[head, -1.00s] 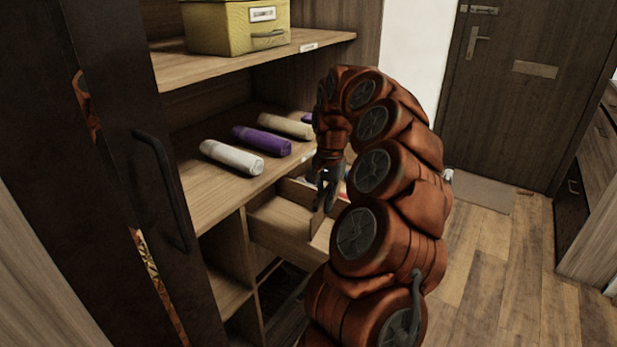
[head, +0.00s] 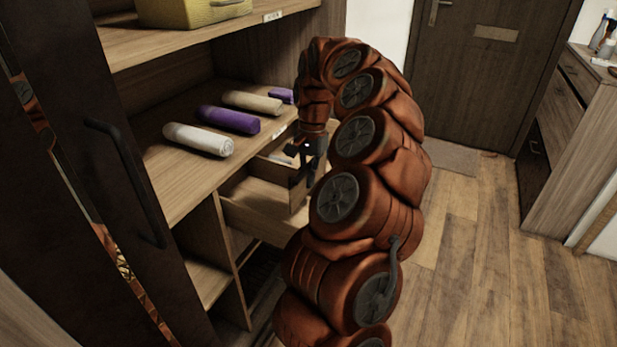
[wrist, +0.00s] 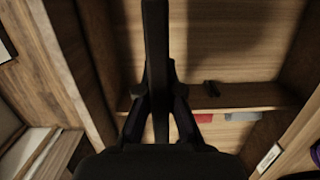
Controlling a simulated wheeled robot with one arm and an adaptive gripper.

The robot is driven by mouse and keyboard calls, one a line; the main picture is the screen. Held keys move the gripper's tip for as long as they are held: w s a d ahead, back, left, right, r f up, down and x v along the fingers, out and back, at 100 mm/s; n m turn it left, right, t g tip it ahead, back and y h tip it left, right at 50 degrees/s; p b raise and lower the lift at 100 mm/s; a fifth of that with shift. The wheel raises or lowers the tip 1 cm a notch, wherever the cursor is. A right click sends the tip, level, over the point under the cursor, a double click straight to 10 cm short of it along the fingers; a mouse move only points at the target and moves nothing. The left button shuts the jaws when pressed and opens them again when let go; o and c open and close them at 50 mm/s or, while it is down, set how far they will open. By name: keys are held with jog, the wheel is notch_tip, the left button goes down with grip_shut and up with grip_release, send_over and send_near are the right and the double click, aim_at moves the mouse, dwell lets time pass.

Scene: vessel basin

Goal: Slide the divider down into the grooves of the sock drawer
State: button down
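The open sock drawer (head: 262,217) sticks out of the cabinet below the shelf; its inside also shows in the wrist view (wrist: 235,45). My gripper (head: 304,176) points down over the drawer's right part. In the wrist view its two dark fingers (wrist: 158,85) close from both sides on a thin dark upright panel seen edge-on, which I take as the divider (wrist: 156,35). In the head view the divider (head: 298,197) shows as a narrow wooden strip under the fingers. Its lower edge and the grooves are hidden, so I cannot tell whether it sits in them.
White (head: 198,139), purple (head: 228,119) and beige (head: 252,102) rolls lie on the shelf above the drawer. Red (wrist: 242,117) and grey things lie beyond a crosswise drawer wall (wrist: 230,95). A yellow box (head: 190,10) stands higher up. The floor (head: 470,260) at right is clear.

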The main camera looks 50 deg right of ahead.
jog(key=shift+f+b, duration=1.6)
jog(key=shift+f, duration=1.1)
jog(key=shift+b, duration=0.6)
jog(key=shift+f+b, duration=1.95)
jog(key=shift+f, duration=1.35)
jog(key=c, duration=1.2)
grip_release()
jog(key=shift+c, duration=0.2)
jog(key=shift+r, duration=0.1)
